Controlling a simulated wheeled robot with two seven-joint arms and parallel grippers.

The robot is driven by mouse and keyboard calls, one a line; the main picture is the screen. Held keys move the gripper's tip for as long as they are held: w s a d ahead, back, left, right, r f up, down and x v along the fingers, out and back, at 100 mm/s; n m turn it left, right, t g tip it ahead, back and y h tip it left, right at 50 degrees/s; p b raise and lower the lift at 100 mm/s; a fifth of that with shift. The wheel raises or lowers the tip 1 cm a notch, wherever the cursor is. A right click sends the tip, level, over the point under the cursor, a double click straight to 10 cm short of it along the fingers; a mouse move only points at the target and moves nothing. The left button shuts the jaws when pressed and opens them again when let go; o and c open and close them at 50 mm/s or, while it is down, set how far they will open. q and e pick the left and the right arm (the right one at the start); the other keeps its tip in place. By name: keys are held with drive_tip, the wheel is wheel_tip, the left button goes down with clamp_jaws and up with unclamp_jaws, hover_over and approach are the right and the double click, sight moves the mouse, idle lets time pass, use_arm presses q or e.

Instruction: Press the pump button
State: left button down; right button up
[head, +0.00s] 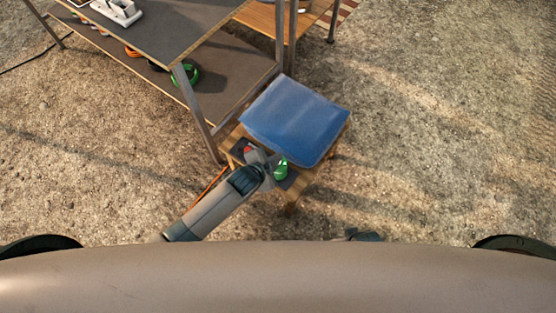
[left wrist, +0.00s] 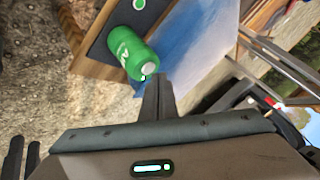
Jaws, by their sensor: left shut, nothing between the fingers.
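A dark panel (head: 291,181) lies along the near edge of a small wooden stand. On it, in the head view, a red spot (head: 247,149) and a green cylinder (head: 281,169) show beside my left gripper (head: 267,158). In the left wrist view the green cylinder (left wrist: 132,53) has pale lettering and a whitish end, and a round green disc (left wrist: 139,4) sits on the panel (left wrist: 103,40). I cannot tell which is the pump button. My left gripper (left wrist: 158,88) is shut and empty, its tips close to the cylinder's whitish end; contact is unclear. My right gripper is out of view.
A blue container (head: 296,118) fills most of the stand (head: 292,206) behind the panel. A metal-framed two-level table (head: 190,45) stands close at the left, with a green coil (head: 190,75) on its lower shelf. Gravel ground to the right is open.

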use_arm(q)
drive_tip(key=shift+f, duration=0.55)
idle(0.5)
drive_tip(key=shift+r+p, duration=0.6)
drive_tip(key=shift+p, duration=0.1)
idle(0.3)
